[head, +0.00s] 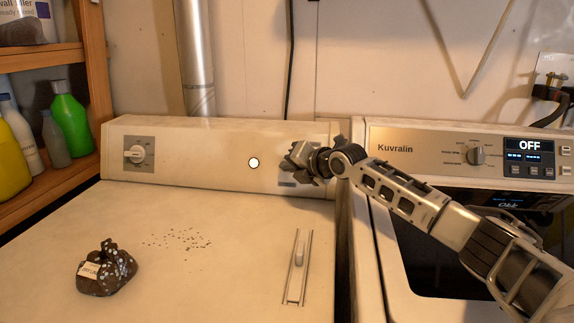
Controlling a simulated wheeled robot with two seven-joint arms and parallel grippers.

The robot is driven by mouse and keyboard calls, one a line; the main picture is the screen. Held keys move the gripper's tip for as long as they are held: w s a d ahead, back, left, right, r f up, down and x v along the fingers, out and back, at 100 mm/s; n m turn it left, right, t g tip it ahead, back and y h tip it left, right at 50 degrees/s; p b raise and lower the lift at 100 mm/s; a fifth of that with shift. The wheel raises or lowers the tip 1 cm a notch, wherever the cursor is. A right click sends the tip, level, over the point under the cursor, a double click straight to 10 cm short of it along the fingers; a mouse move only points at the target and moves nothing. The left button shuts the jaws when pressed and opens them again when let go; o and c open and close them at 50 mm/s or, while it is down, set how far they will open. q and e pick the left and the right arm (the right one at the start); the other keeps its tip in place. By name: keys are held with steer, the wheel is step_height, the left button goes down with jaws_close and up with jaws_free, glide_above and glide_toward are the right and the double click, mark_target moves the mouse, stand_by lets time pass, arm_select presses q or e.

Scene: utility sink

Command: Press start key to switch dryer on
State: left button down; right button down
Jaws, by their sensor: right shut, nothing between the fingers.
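A Kuvralin machine (395,149) stands at the right, with a dial (475,156) and a display (528,150) reading OFF. Small keys (532,171) sit in a row under the display. Left of it, a cream machine (215,240) has a back panel with a dial (135,154) and a round white spot with a dark rim (254,163). I cannot tell which control is the start key. My right gripper (297,161) is shut and empty, in front of the right end of the cream panel, partly hiding a grey plate (288,180) there. I cannot tell if it touches. My left gripper is out of view.
A small dark patterned bag (106,270) and scattered specks (178,239) lie on the cream machine's top, near a slider in a track (298,262). Wooden shelves (45,62) with bottles stand at the left. A metal pipe (194,60) runs up the wall.

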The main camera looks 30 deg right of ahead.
steer(key=s+a+p, duration=0.1)
steer(key=s+a+r+p, duration=0.1)
steer(key=p, duration=0.1)
steer(key=s+p, duration=0.1)
steer(key=shift+s+a+r+p, duration=0.35)
steer(key=shift+s+a+r, duration=0.05)
steer(key=shift+f, duration=0.1)
stand_by(0.7)
